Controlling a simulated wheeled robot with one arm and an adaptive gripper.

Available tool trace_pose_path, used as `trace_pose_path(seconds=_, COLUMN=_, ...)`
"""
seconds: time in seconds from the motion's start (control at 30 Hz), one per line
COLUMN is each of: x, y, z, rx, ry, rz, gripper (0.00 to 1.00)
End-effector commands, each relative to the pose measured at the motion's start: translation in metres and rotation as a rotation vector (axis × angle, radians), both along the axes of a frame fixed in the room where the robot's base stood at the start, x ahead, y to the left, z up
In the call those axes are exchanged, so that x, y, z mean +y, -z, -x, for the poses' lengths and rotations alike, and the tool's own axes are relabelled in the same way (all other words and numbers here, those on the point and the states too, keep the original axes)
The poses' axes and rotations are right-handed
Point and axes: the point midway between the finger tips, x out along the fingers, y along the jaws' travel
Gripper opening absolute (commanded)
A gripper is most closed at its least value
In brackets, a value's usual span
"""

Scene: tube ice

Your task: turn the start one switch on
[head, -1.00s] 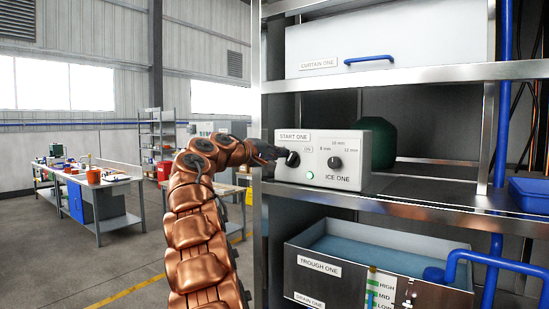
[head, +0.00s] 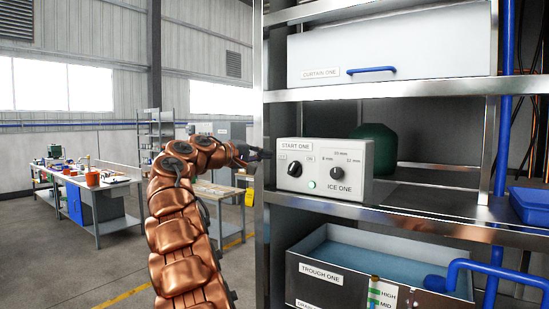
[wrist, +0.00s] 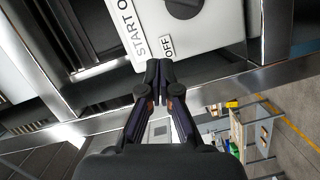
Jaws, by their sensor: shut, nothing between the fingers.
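The start one switch (head: 294,169) is a black rotary knob under the START ONE label on a white control box (head: 350,190). OFF and ON labels flank it above; which one it points to is too small to tell. My gripper (head: 264,154) is shut and empty, just left of the box and apart from the knob. In the wrist view the shut fingertips (wrist: 159,68) are beside the OFF label, and the dark knob (wrist: 184,6) is partly cut off at the top.
A second knob (head: 336,171) with mm marks sits to the right on the box. A steel shelf post (head: 259,120) stands close to my gripper. Above is the CURTAIN ONE panel with a blue handle (head: 371,71); below is a water trough (head: 340,280).

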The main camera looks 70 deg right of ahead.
Motion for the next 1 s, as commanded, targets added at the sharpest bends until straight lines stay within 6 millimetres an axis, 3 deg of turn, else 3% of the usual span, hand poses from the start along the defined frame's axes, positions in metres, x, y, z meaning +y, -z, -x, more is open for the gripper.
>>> trace_pose_path(seconds=0.2, x=0.034, y=-0.004, z=-0.017, rx=-0.003, ry=-0.001, rz=0.002, gripper=0.00)
trace_pose_path(seconds=0.4, x=0.051, y=-0.007, z=-0.026, rx=-0.001, ry=0.001, rz=0.002, gripper=0.00)
trace_pose_path(seconds=1.0, x=0.055, y=-0.008, z=-0.027, rx=-0.001, ry=0.004, rz=-0.001, gripper=0.00)
